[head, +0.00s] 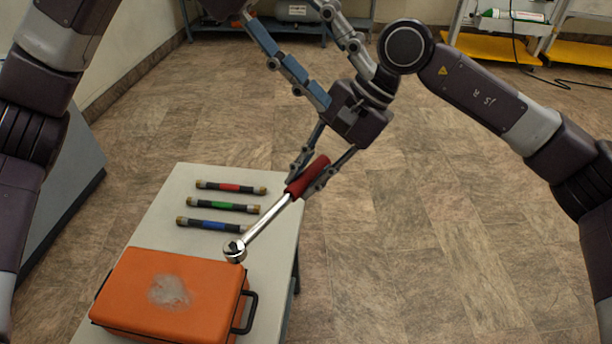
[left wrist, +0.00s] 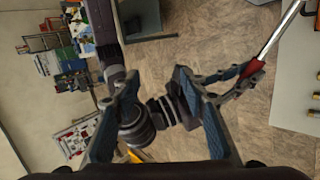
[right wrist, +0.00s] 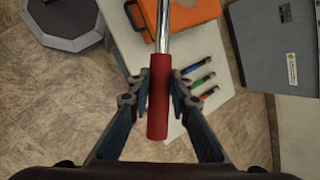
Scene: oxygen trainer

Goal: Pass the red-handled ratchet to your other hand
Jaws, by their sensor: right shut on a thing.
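The ratchet's red handle (head: 308,177) is held in my right gripper (head: 312,178); its chrome shaft slopes down left to the round head, which shows above the table near the orange case. In the right wrist view, the red handle (right wrist: 160,100) lies between the two fingertips (right wrist: 155,90). My left gripper (head: 345,88) comes down from the top edge with its fingers apart, close by the right gripper's body. In the left wrist view, its fingers (left wrist: 150,90) are spread and empty of the ratchet (left wrist: 275,45), which shows to the right; the right gripper's body shows between and beyond them.
A pale table (head: 172,200) carries an orange case (head: 200,290) with a black handle and red, green (head: 222,205) and blue bars. Shelves with equipment (head: 500,30) stand at the back right. Floor right of the table is clear. The two grippers are very close together.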

